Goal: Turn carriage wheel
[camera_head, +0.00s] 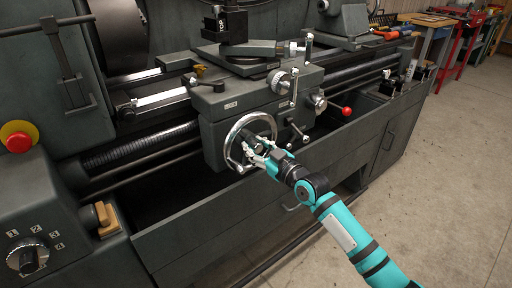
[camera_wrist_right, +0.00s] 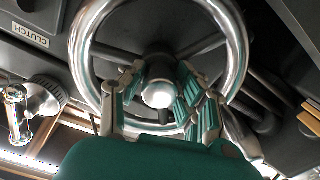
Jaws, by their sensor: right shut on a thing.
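The carriage wheel (camera_head: 229,148) is a chrome ring with dark spokes on the front of the dark grey lathe carriage. It also shows in the right wrist view (camera_wrist_right: 237,48). My right gripper (camera_head: 258,150) is at the wheel, its arm coming in from the lower right. In the right wrist view my right gripper (camera_wrist_right: 158,100) has its fingers on either side of a silver, round-ended part in the middle of the ring. It is shut on this part of the wheel; the contact is partly hidden by the fingers. My left gripper is out of view.
Above the wheel are a small silver dial (camera_head: 281,81) and crank handles. A red-knobbed lever (camera_head: 346,111) sticks out to the right. A red stop button (camera_head: 17,142) is at the far left. The floor (camera_head: 440,170) at the right is clear.

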